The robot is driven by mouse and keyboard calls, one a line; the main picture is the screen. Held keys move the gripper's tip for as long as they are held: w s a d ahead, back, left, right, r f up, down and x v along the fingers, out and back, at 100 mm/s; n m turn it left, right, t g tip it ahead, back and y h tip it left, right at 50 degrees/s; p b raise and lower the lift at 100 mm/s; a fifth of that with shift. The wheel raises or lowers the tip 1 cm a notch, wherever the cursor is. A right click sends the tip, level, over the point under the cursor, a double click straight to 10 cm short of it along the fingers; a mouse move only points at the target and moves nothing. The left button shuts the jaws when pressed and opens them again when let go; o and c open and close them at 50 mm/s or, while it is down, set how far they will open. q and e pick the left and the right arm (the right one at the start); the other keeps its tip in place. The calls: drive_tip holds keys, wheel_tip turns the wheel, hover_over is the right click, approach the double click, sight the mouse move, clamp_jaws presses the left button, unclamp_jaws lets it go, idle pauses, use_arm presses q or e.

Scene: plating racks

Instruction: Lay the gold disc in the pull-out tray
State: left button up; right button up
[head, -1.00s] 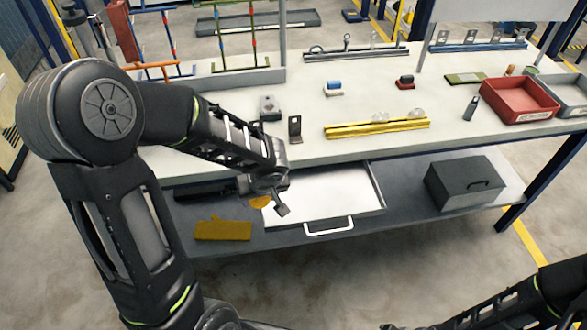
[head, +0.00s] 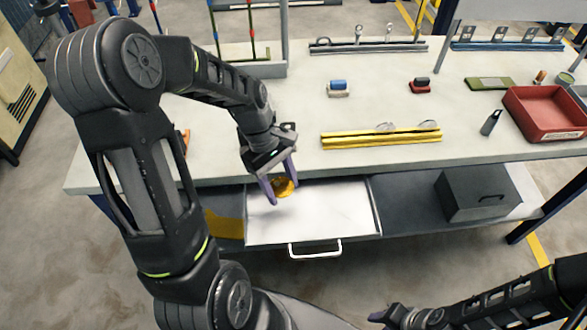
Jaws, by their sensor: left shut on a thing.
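The gold disc (head: 284,187) is between the fingers of my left gripper (head: 279,184), which is shut on it. In the picture the disc overlaps the back left part of the pull-out tray (head: 325,214); the height between them is hard to tell. The tray is pale, shallow and pulled out from under the bench top, with its handle (head: 315,250) toward me. No other thing shows in it. My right gripper (head: 384,316) is at the bottom edge, small and dark, away from the tray; its opening is unclear.
The bench top (head: 250,160) overhangs the back of the tray. A dark grey box (head: 478,194) stands on the lower shelf to the right. A yellow rail (head: 380,138) and a red bin (head: 545,113) are on the bench top. A yellow piece (head: 224,226) lies left of the tray.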

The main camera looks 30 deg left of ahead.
sight(287, 212)
use_arm(q)
drive_tip(key=shift+s+r, duration=0.1)
drive_tip(key=shift+s, duration=0.15)
drive_tip(key=shift+w, duration=0.1)
drive_tip(key=shift+f+b, duration=1.8)
drive_tip(key=shift+f, duration=0.9)
drive_tip(key=o, duration=1.5)
drive_tip(key=shift+c, duration=0.2)
